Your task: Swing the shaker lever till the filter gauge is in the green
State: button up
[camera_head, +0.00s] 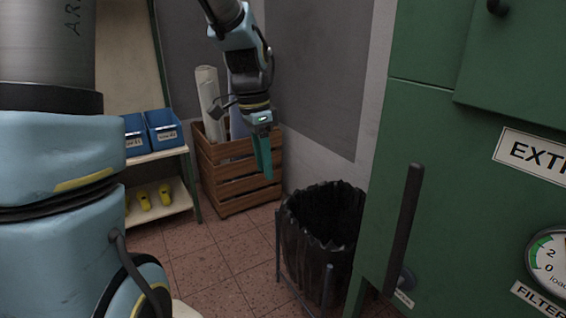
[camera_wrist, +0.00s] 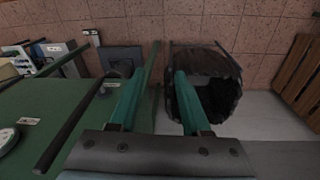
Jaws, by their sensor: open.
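The shaker lever (camera_head: 404,228) is a dark bar on the front of the green extractor cabinet (camera_head: 440,140). It stands nearly upright, leaning slightly right at the top, with its pivot low down. The round filter gauge (camera_head: 549,262) is at the right edge, partly cut off; a green band shows on its left, but I cannot read the needle. My gripper (camera_head: 265,177) hangs left of the lever, clear of it, fingers pointing down. In the wrist view my gripper (camera_wrist: 160,71) is open and empty; a long dark bar, apparently the lever (camera_wrist: 66,130), lies to its left.
A bin with a black bag (camera_head: 320,235) stands on the floor left of the cabinet, below the lever. A wooden crate with rolls (camera_head: 240,175) and a shelf with blue boxes (camera_head: 163,129) stand behind. Tiled floor (camera_head: 220,260) lies open in front of the crate.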

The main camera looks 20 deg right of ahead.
jog(key=shift+d, duration=0.1)
jog(key=shift+c, duration=1.4)
jog(key=s+d+r+b, duration=0.1)
jog(key=d+b, duration=0.1)
jog(key=d, duration=0.1)
jog(key=s+d+r+g+h+b, duration=0.1)
jog(key=d, duration=0.1)
jog(key=s+d+r+h+b, duration=0.1)
jog(key=d+b, duration=0.1)
jog(key=d, duration=0.1)
jog(key=shift+s+d+r+n+g+b, duration=0.25)
jog(key=shift+s+d+n+g+b, duration=0.05)
jog(key=shift+d+n+g+b, duration=0.1)
grip_shut()
jog(key=s+d+r+g+h+b, duration=0.2)
jog(key=s+d+r+h+b, duration=0.1)
jog(key=s+d+r, duration=0.3)
jog(key=s+d+f+p, duration=0.3)
jog(key=s+d+f, duration=0.3)
jog(key=shift+f+m, duration=0.3)
jog(key=shift+f, duration=0.05)
